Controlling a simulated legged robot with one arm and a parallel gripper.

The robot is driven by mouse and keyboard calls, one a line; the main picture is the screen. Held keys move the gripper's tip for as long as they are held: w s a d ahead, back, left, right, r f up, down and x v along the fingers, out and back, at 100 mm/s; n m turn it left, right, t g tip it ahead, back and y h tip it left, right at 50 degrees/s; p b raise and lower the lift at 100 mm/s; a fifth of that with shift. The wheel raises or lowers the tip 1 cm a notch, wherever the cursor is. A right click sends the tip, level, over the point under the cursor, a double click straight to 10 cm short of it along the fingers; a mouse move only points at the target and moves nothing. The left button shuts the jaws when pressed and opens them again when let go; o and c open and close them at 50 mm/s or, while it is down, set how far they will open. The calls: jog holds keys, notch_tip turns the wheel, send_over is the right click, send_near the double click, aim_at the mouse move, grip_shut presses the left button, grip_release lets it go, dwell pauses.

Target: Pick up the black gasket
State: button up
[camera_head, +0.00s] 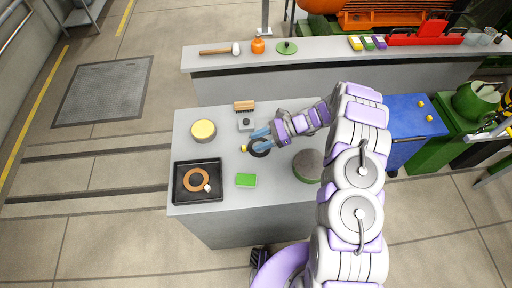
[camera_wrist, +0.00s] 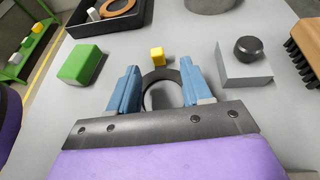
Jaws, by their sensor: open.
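The black gasket (camera_head: 259,153) is a dark flat ring lying on the grey table, partly hidden by my gripper in the head view. In the wrist view the ring (camera_wrist: 162,72) lies between and just beyond the fingers, its near part hidden by the gripper body. My gripper (camera_head: 259,139) is low over the table at the gasket. In the wrist view its two blue fingers (camera_wrist: 160,78) are apart, one on each side of the ring. I cannot tell whether they touch it.
A grey block with a black knob (camera_wrist: 245,68) stands close right; a brush (camera_wrist: 304,50) is beyond. A green block (camera_wrist: 80,64) lies left. A black tray (camera_head: 176,197) holds an orange-brown ring (camera_head: 187,184).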

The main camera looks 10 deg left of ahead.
aim_at(247, 149)
jog(key=b+x, duration=0.1)
jog(key=x, duration=0.4)
jog(key=shift+s+a+r, duration=0.1)
jog(key=shift+s+a, duration=0.05)
jog(key=shift+a, duration=0.15)
jog(key=shift+d+r, duration=0.1)
jog(key=shift+d, duration=0.35)
jog(key=shift+c, duration=0.7)
jog(key=shift+a, duration=0.4)
jog(key=c, duration=0.6)
jog(key=shift+c, duration=0.8)
jog(key=shift+d, duration=0.1)
grip_shut()
